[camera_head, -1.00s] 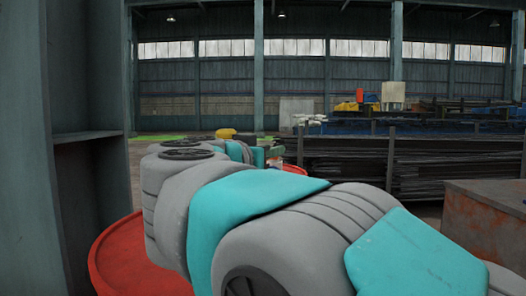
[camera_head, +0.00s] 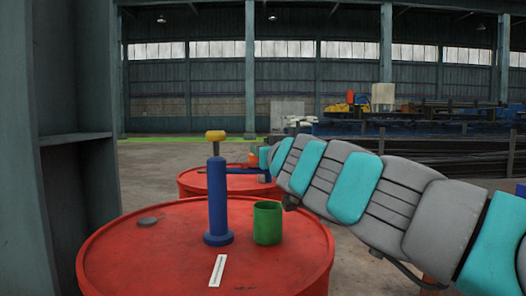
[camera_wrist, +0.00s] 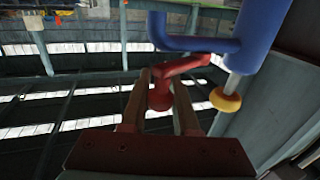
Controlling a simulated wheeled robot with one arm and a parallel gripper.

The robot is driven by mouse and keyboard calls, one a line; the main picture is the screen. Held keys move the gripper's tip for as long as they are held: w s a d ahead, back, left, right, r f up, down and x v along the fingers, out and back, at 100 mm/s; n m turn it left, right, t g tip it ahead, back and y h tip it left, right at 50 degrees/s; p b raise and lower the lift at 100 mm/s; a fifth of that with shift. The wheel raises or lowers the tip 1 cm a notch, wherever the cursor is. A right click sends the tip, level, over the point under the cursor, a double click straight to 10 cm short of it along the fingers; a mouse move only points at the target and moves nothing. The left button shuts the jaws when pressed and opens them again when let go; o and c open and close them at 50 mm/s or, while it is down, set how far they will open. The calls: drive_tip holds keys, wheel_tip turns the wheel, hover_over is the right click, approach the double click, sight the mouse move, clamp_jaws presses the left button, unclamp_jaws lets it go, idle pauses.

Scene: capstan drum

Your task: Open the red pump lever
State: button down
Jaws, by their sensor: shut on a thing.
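The blue pump (camera_head: 217,205) stands upright on the near red drum (camera_head: 120,255), with a yellow knob (camera_head: 215,135) on top. A blue spout (camera_head: 240,171) runs right from its upper body, with a small red lever (camera_head: 253,157) at its far part, partly hidden by my arm's end. The wrist view shows the pump body (camera_wrist: 257,35) tilted at upper right, its spout (camera_wrist: 190,43) and the bent red lever (camera_wrist: 185,65). My gripper (camera_wrist: 161,82) is shut on the lever's lower part, which sits between its two fingers.
A green cup (camera_head: 267,223) stands right of the pump on the drum, with a grey cap (camera_head: 149,221) and white strip (camera_head: 217,270) nearby. A second red drum (camera_head: 195,183) is behind. A steel column (camera_head: 75,150) rises close at left.

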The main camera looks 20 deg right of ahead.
drive_tip(key=shift+w+n+g+y, duration=0.25)
drive_tip(key=shift+n+y, duration=0.65)
drive_tip(key=shift+y, duration=0.5)
drive_tip(key=shift+w+n+g+y, duration=0.15)
drive_tip(key=shift+w+n+y, duration=0.2)
drive_tip(key=shift+n+y, duration=0.8)
drive_tip(key=shift+w+y, duration=0.1)
drive_tip(key=shift+y, duration=0.45)
drive_tip(key=c, duration=0.7)
unclamp_jaws()
drive_tip(key=shift+o, duration=0.2)
drive_tip(key=b+v, duration=0.1)
drive_tip(key=v, duration=0.6)
drive_tip(key=shift+s+d+b, duration=0.15)
drive_tip(key=shift+s+b, duration=0.15)
drive_tip(key=shift+s, duration=0.05)
